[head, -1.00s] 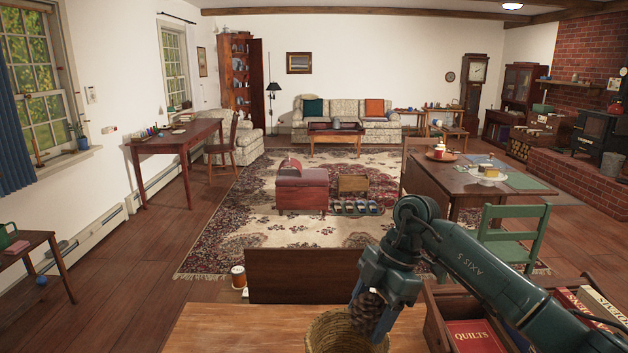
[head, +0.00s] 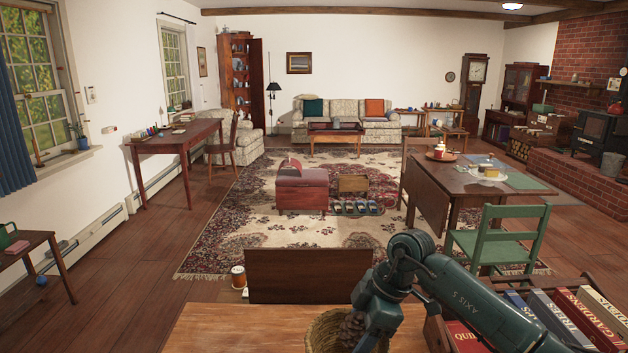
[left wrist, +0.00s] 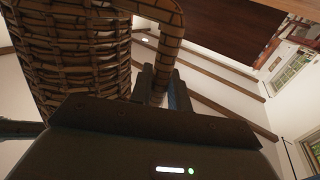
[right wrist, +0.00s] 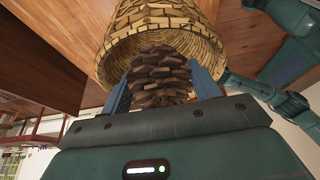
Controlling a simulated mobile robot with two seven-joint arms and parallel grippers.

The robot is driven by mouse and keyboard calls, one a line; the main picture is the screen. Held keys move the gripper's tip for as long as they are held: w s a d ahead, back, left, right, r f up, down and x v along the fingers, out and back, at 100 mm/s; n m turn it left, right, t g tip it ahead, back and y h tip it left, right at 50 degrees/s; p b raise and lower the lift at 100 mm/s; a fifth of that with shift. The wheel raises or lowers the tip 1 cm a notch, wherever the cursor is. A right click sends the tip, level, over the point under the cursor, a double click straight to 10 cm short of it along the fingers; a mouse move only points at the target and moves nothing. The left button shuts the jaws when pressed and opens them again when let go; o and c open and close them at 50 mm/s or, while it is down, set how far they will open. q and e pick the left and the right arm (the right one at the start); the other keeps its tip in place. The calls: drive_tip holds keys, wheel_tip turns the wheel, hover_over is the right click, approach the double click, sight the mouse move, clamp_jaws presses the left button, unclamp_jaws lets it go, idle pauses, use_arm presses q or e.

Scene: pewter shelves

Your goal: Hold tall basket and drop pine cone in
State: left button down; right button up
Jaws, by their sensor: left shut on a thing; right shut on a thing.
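The tall woven basket (head: 322,334) stands at the bottom of the head view, its lower part cut off by the frame. In the left wrist view its weave (left wrist: 70,60) and curved handle (left wrist: 168,35) show. My left gripper (left wrist: 160,88) is shut on that handle; it is outside the head view. My right gripper (right wrist: 160,84) is shut on the brown pine cone (right wrist: 158,70), holding it at the basket's mouth (right wrist: 112,58). In the head view the cone (head: 351,325) overlaps the basket's right side. How deep it sits is unclear.
A wooden tabletop (head: 240,325) spreads left of the basket, bare there. A dark upright board (head: 305,276) is behind it. A crate of books (head: 560,318) stands at right, under my right arm. A small jar (head: 238,277) is beyond the table.

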drive_tip(key=shift+f, duration=0.15)
drive_tip(key=o, duration=1)
drive_tip(key=shift+o, duration=0.2)
drive_tip(key=v, duration=1.2)
